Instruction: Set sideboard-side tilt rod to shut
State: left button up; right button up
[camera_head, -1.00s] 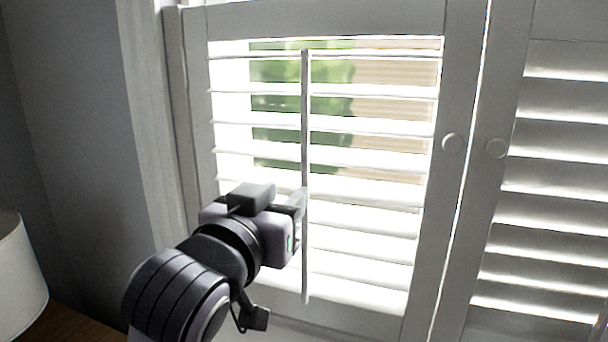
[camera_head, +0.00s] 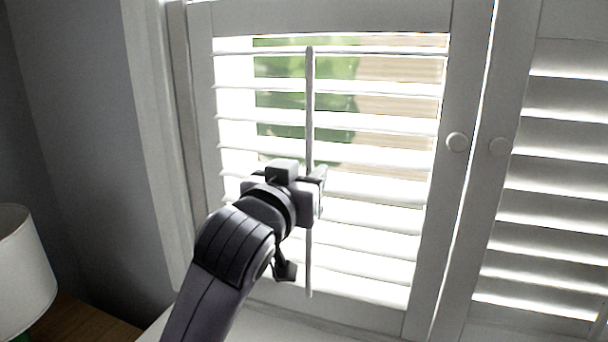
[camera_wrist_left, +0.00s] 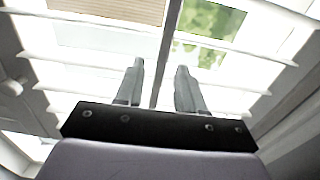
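The left shutter panel has a thin white vertical tilt rod (camera_head: 310,110) down its middle. Its slats (camera_head: 385,126) are tilted open, with greenery and a tan wall showing through the gaps. My left gripper (camera_head: 321,190) is at the rod about halfway down and hides part of it. In the left wrist view, the two grey fingers of the left gripper (camera_wrist_left: 161,84) are apart, with the rod (camera_wrist_left: 166,45) running between them. I cannot tell whether either finger touches it. My right gripper is not in view.
A right shutter panel (camera_head: 508,70) with its own slats stands beside the left one. Each panel has a round knob (camera_head: 457,142) near the shared edge. A white lampshade (camera_head: 22,270) stands over a wooden top (camera_head: 80,322) at lower left. A grey wall is at left.

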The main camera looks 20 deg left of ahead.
pick_arm(q)
grip_shut()
jog(key=shift+r, duration=2.15)
jog(key=shift+c, duration=0.3)
grip_release()
jog(key=shift+r, duration=0.1)
jog(key=shift+o, duration=0.3)
jog(key=shift+s+f, duration=0.1)
jog(key=shift+f, duration=0.1)
jog(key=b, duration=0.1)
send_near(308, 146)
jog(key=shift+w, duration=0.5)
